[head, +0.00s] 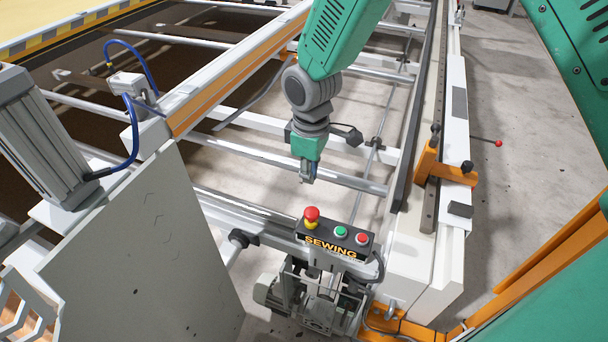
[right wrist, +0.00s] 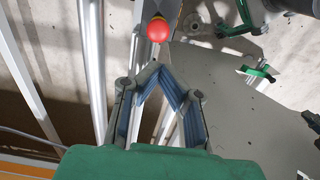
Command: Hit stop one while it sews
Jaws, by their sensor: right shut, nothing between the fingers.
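A dark control box (head: 350,247) marked "SEWING" stands at the lower middle of the head view. On its top are a red mushroom button (head: 312,213) on a yellow base, a green button (head: 340,231) and a flat red button (head: 362,238). No button label reading "one" is legible. My right gripper (head: 307,179) is shut and empty, hanging above and behind the box, apart from the buttons. In the right wrist view, the red mushroom head (right wrist: 158,30) shows beyond the shut fingertips (right wrist: 160,69). My left gripper is out of view.
White gantry rails and a long orange-and-white beam (head: 225,80) surround the box. A grey motor (head: 45,125) and a large grey panel (head: 145,245) stand to the left. An orange bracket (head: 447,170) is on the right rail. Open air separates the gripper and box.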

